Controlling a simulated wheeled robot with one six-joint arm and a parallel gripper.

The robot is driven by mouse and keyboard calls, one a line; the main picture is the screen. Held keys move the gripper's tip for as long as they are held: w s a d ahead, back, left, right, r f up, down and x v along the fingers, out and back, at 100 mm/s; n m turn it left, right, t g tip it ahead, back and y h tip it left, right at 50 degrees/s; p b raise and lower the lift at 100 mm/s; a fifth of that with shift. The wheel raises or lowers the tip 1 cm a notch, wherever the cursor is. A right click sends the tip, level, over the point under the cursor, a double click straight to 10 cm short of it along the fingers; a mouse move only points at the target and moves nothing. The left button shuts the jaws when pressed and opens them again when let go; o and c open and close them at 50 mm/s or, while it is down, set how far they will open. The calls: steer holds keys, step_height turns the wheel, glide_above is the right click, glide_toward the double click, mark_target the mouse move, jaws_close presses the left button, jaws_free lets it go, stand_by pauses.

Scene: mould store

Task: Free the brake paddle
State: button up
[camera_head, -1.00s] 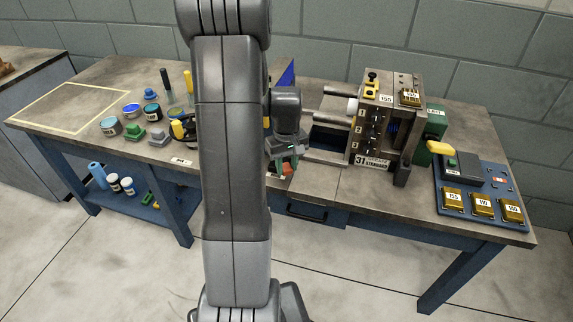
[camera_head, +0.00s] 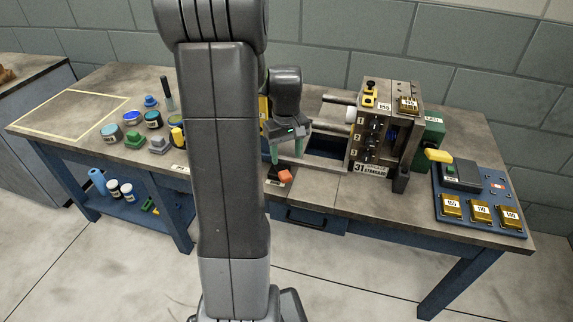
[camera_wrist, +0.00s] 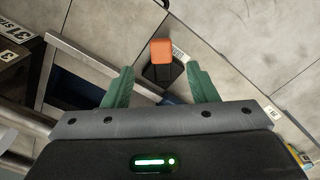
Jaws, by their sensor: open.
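The brake paddle, which I take to be the small orange-tipped piece (camera_head: 285,175) on a dark base, is at the front edge of the bench, left of the mould machine. In the wrist view its orange tip (camera_wrist: 162,50) lies beyond the fingertips, and its black base (camera_wrist: 163,75) shows between them. My gripper (camera_head: 286,154) has green fingers pointing down, just above and behind the orange tip. In the wrist view my gripper (camera_wrist: 160,82) is open, with nothing held. I cannot tell the exact height gap.
The mould machine (camera_head: 385,135) with rails stands right of the gripper. A blue panel (camera_head: 480,190) with brass blocks and a yellow handle (camera_head: 439,155) lies farther right. Jars and knobs stand on the left bench, near a bare yellow-outlined area (camera_head: 70,112). My arm hides part of the bench.

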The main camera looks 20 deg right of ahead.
step_height(320, 180, up, 6)
glide_above(286, 176)
steer(key=shift+d, duration=0.1)
stand_by(0.3)
step_height(286, 176, down, 14)
steer(key=shift+r+b, duration=0.1)
steer(key=shift+b, duration=0.45)
